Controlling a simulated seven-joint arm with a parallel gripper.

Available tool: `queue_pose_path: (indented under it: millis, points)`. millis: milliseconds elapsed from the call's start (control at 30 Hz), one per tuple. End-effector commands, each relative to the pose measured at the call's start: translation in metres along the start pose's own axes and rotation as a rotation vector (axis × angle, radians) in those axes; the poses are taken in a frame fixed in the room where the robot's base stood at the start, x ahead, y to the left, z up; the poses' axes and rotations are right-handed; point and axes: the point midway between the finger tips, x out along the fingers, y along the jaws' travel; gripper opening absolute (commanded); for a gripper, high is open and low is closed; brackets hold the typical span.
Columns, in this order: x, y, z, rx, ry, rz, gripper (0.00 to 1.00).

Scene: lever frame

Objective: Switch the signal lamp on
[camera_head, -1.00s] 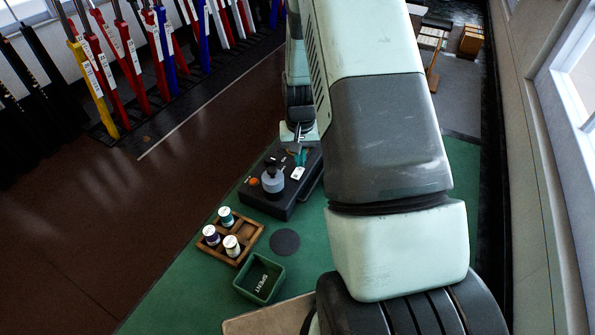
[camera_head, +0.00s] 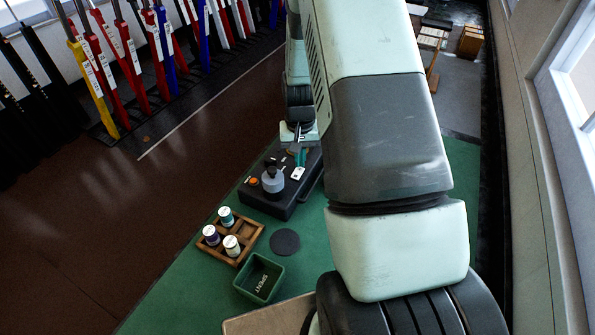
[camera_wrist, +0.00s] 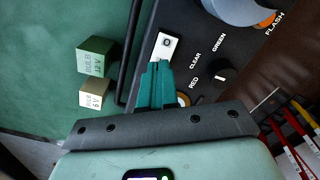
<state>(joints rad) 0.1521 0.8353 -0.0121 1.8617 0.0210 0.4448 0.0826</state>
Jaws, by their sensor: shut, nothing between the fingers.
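The signal lamp is a black box (camera_head: 290,200) on the green table, with a grey round lamp head (camera_head: 272,180) on top. In the wrist view its top has a white rocker switch (camera_wrist: 167,46) and a black knob (camera_wrist: 220,73) marked RED, CLEAR and GREEN. My gripper (camera_wrist: 158,66) is shut and empty, its teal fingertips right at the near end of the white switch. I cannot tell whether they touch it. In the head view my gripper (camera_head: 300,156) is over the far part of the box, partly hidden by my arm. No glow from the lamp head is visible.
An orange FLASH button (camera_wrist: 267,20) is on the box. Bulb cartons (camera_wrist: 95,57) stand beside a black handle bar (camera_wrist: 130,55). A wooden tray (camera_head: 229,239) with small jars, a green SPENT bin (camera_head: 260,278) and a dark disc (camera_head: 285,242) are nearer. Levers line the left.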

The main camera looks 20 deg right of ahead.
Motion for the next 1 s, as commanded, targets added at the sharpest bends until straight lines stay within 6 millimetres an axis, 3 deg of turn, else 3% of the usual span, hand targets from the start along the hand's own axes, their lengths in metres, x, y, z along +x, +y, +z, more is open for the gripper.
queue_pose_path:
  millis: [1000]
  points:
    - [0.0089,0.0000,-0.0002,0.000,0.000,0.000,0.00]
